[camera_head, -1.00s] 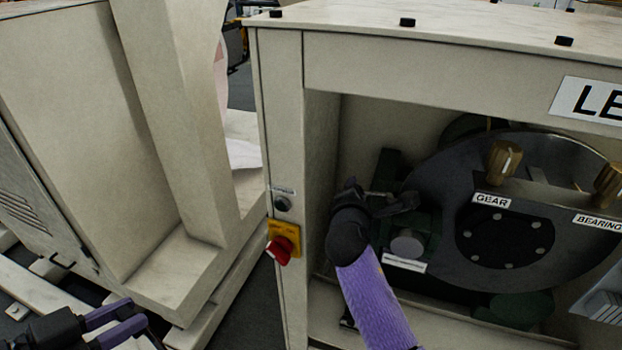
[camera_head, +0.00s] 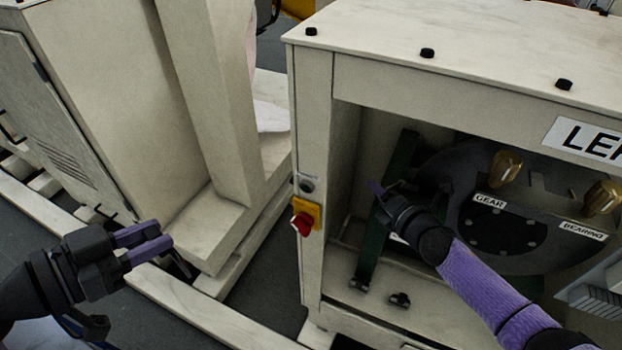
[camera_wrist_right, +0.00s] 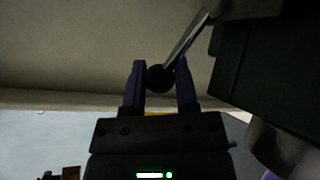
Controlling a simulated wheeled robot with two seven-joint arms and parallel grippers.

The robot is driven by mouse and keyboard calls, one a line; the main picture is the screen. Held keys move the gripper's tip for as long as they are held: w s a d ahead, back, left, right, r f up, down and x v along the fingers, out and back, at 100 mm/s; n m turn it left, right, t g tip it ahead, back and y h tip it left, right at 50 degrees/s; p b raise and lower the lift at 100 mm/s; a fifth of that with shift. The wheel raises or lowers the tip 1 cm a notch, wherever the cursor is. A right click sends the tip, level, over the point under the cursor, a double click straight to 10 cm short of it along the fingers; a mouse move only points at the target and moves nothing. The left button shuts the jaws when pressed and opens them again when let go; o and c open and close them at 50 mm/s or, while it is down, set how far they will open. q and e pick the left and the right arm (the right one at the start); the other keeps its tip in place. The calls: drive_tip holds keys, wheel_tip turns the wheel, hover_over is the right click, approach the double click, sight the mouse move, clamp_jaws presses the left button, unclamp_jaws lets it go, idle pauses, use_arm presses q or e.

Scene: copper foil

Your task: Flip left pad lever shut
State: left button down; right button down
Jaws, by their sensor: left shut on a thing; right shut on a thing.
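The left pad lever shows in the right wrist view as a thin metal rod (camera_wrist_right: 190,38) ending in a dark round knob (camera_wrist_right: 160,78). My right gripper (camera_wrist_right: 161,84) is shut on that knob, with a purple finger on each side. In the head view my right gripper (camera_head: 377,189) is inside the cabinet opening, at the left of the dark disc, and mostly hides the lever. The pad itself cannot be made out clearly. My left gripper (camera_head: 150,246) is outside the cabinet at lower left, shut on a thin dark rod (camera_head: 181,263).
The pale cabinet (camera_head: 312,180) carries a red switch (camera_head: 302,223) on its left post. Inside are a green upright bar (camera_head: 378,240), a dark disc (camera_head: 450,190) and brass knobs (camera_head: 505,168). Another pale machine (camera_head: 100,100) stands left. Dark floor lies between them.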

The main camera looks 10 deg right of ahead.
drive_tip(key=shift+s+n+y, duration=0.15)
drive_tip(key=shift+n+y, duration=0.15)
drive_tip(key=shift+n, duration=0.1)
drive_tip(key=shift+c, duration=2)
unclamp_jaws()
